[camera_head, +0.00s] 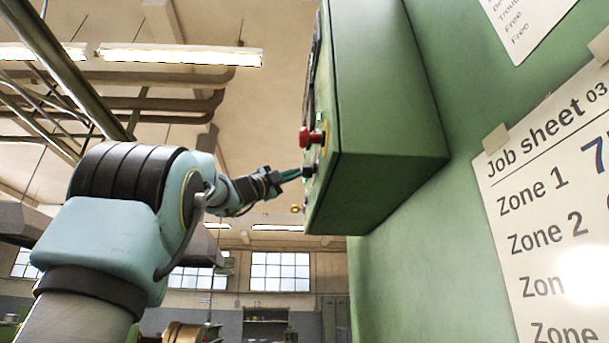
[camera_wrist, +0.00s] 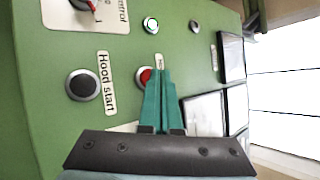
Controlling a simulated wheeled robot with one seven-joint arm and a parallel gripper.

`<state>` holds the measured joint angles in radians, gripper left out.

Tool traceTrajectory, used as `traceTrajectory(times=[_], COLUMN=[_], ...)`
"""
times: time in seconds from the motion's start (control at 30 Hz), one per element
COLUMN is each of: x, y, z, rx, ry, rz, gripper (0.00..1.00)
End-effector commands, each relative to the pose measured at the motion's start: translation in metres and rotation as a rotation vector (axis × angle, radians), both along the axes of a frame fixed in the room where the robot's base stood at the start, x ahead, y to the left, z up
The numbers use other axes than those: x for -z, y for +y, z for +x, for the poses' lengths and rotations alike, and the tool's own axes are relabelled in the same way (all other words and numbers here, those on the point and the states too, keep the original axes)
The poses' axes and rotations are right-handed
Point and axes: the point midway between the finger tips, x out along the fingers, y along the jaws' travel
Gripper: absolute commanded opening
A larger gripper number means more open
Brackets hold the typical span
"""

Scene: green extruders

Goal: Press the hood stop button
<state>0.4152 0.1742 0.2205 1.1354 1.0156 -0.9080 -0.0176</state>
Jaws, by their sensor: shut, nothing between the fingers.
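In the wrist view, a red button (camera_wrist: 143,76) with a metal ring sits on the green control panel, partly covered by my fingers. The label beside it (camera_wrist: 159,60) starts with "Ho"; the rest is hidden. My gripper (camera_wrist: 158,74) has its teal fingers shut together and empty, with the tips overlapping the red button's right side. I cannot tell whether they touch it. In the head view, my gripper (camera_head: 300,173) reaches the face of the green control box (camera_head: 385,130), below a red mushroom button (camera_head: 312,138).
A black button (camera_wrist: 82,85) labelled "Hood start" is left of the red one. A lit green button (camera_wrist: 151,25), a dark button (camera_wrist: 194,27) and a knob (camera_wrist: 83,4) are nearby. A job sheet (camera_head: 550,200) hangs on the green wall.

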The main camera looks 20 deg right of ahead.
Motion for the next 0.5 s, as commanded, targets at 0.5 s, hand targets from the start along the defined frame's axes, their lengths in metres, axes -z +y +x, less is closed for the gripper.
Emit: traceTrajectory(times=[0.5], x=[0.0001], y=[-0.006], z=[-0.0011], rx=[0.001], ry=[-0.001], rz=[0.0], gripper=[0.0])
